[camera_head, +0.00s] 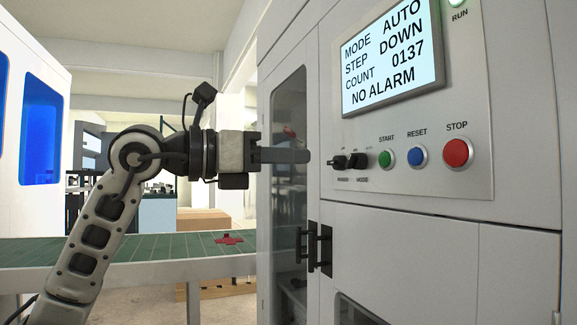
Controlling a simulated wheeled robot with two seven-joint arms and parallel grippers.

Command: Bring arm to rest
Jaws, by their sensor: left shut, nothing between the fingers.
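My left arm comes in from the lower left and bends at its joint toward the machine. My left gripper (306,156) is shut and points right, with nothing between its fingers. I cannot tell whether the tip touches the panel face or a knob. My right gripper is not in view.
The white machine cabinet (430,235) fills the right side. Its screen (392,55) reads AUTO, DOWN, 0137, NO ALARM. Green, blue and red buttons (457,153) sit below. Black door handles (319,247) stick out. A green conveyor (150,248) carries a red flat piece (229,239).

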